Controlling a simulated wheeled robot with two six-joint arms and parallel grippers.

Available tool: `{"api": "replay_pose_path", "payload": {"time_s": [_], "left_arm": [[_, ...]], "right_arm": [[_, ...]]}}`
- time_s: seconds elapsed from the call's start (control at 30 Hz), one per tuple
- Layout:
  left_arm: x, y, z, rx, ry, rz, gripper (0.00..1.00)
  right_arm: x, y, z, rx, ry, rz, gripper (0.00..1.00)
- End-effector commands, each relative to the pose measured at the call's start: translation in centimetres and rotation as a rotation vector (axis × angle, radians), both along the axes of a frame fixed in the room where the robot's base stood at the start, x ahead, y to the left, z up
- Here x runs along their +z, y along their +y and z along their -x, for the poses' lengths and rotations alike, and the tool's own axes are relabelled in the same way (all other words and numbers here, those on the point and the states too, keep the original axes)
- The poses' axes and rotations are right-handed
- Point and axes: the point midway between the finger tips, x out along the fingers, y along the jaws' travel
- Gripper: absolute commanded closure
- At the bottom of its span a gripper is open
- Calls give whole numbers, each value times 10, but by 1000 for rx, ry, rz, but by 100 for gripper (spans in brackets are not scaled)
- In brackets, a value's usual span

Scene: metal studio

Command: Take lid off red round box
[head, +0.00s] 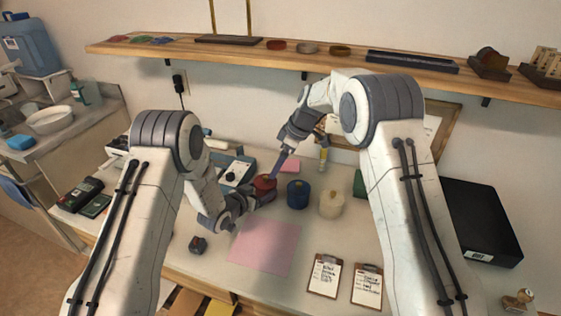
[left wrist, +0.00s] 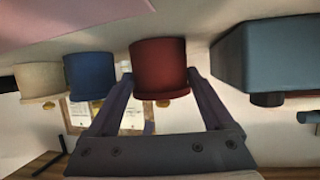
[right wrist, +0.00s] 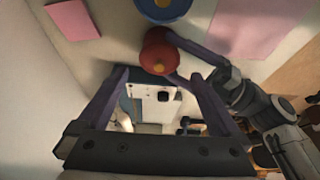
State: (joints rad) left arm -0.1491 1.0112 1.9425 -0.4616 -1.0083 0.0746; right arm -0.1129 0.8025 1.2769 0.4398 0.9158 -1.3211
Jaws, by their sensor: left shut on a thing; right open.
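The red round box (head: 264,183) stands on the bench with its red lid on. The lid has a yellow knob, seen from above in the right wrist view (right wrist: 158,66). My left gripper (head: 261,194) is shut on the box from the side; the left wrist view shows its fingers on both sides of the red box (left wrist: 158,66). My right gripper (head: 277,171) is open above the lid and points down at it. In the head view the arms partly hide the box.
A blue round box (head: 298,195) and a cream round box (head: 331,204) stand close on the right. A pink sheet (head: 263,245) lies in front. A grey-blue device (head: 237,172) is behind on the left. Clipboards (head: 325,277) lie front right. A wooden shelf (head: 330,65) runs above.

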Motion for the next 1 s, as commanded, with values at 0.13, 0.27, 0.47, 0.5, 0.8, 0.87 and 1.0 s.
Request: {"api": "replay_pose_path", "payload": {"time_s": [0.13,0.27,0.47,0.5,0.8,0.87,1.0], "left_arm": [[0,0,0,0,-1,1,100],[0,0,0,0,0,0,100],[0,0,0,0,0,0,100],[0,0,0,0,-1,1,100],[0,0,0,1,-1,0,100],[0,0,0,0,-1,1,100],[0,0,0,0,0,0,100]], "right_arm": [[-19,7,-2,-1,5,-1,0],[-38,15,-5,2,4,0,0],[-59,23,-8,2,3,1,0],[-62,24,-9,2,2,0,0],[-66,26,-10,2,1,1,0],[-66,26,-10,2,1,1,4],[-66,26,-10,2,1,1,57]]}}
